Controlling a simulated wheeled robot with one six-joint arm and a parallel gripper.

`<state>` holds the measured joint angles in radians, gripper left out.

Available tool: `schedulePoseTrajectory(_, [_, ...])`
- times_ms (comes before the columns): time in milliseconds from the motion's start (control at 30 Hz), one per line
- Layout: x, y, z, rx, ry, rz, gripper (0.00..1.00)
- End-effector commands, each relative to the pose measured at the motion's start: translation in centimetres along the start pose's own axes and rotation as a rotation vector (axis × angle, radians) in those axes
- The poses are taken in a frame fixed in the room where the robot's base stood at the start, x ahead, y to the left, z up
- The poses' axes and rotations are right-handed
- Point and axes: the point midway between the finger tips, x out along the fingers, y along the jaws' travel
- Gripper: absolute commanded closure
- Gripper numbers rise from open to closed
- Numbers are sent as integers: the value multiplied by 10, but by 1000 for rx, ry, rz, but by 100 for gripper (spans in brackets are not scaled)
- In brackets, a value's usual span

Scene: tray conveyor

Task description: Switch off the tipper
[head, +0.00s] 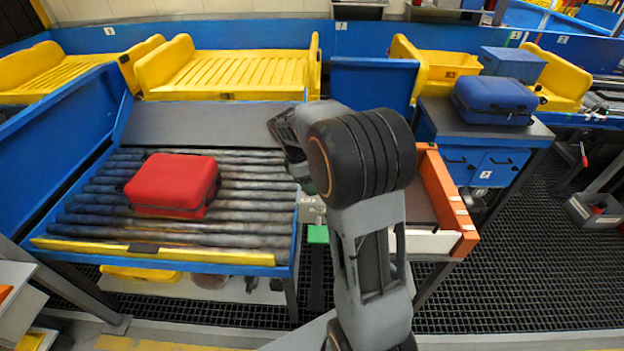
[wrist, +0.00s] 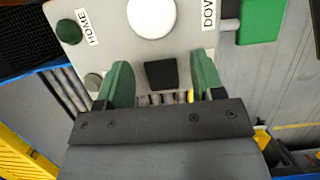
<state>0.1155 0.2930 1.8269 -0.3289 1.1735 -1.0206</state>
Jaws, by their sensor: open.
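A light grey control panel (wrist: 112,30) fills the upper part of the wrist view, with "HOME" and partly cut "DOV" labels. On it are a large white round button (wrist: 152,14), a dark green round button (wrist: 69,32) and a small grey round knob (wrist: 93,82). A black square piece (wrist: 161,74), perhaps a switch, shows between my fingers. My gripper (wrist: 161,60) is open, its green fingers apart on either side of this piece; contact cannot be told. In the head view my arm hides most of the panel and gripper.
A red case (head: 172,182) lies on the roller conveyor (head: 100,218). Yellow slatted trays (head: 225,72) stand behind. A blue case (head: 494,98) sits on a blue cabinet (head: 470,160) to the right. An orange-sided bin (head: 442,195) is beside my arm.

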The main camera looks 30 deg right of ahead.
Motion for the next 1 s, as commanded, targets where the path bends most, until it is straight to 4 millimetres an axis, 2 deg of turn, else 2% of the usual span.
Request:
schedulePoseTrajectory(200, [-2, 0, 0, 0, 1, 1, 38])
schedulePoseTrajectory(333, [-14, 1, 0, 1, 1, 3, 38])
schedulePoseTrajectory(700, [-88, 0, 0, 0, 3, 4, 38])
schedulePoseTrajectory(1000, [-129, 0, 0, 0, 1, 2, 38])
